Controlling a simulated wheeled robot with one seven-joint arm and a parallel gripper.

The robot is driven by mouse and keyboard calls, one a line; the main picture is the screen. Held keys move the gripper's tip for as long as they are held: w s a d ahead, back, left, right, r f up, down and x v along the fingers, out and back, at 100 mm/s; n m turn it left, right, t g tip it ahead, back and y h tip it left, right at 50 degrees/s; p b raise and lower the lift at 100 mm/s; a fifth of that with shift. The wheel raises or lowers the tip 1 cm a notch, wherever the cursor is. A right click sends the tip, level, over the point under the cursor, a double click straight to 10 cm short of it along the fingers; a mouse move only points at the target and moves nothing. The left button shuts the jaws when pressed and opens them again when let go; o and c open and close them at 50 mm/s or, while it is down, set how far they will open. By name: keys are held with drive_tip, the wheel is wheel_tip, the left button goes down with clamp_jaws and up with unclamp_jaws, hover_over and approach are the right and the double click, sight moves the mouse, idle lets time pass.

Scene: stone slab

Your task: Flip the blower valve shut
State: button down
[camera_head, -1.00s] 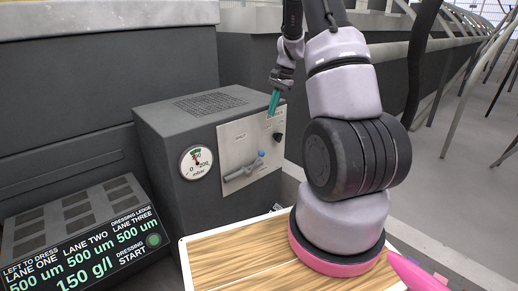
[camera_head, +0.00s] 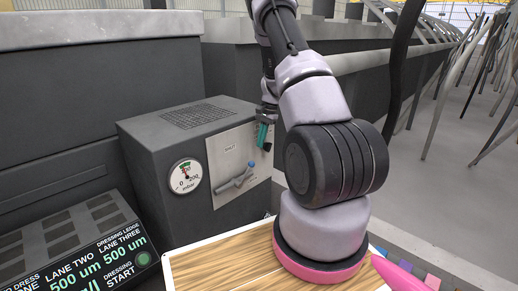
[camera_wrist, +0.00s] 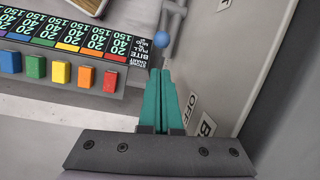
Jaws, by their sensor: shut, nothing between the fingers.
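The blower valve is a grey lever (camera_head: 236,181) with a blue ball end (camera_head: 251,165), mounted on the pale panel (camera_head: 226,150) of a dark grey box. My gripper (camera_head: 262,137), with teal fingers, is shut and empty at the panel's upper right, above and right of the ball. In the wrist view my fingertips (camera_wrist: 166,72) point toward the blue ball (camera_wrist: 161,40), with a small visible gap in the picture. The lever (camera_wrist: 174,14) runs beyond it.
A round pressure gauge (camera_head: 185,176) sits left of the panel. A display console (camera_head: 85,250) stands at lower left. In the wrist view, a row of coloured buttons (camera_wrist: 60,72) lies left of my fingers.

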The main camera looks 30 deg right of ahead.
sight(255, 159)
drive_tip(key=x, duration=0.8)
drive_tip(key=shift+f, duration=0.25)
drive_tip(key=shift+a+r, duration=0.1)
drive_tip(key=shift+a+r+h, duration=0.2)
drive_tip(key=shift+h, duration=0.1)
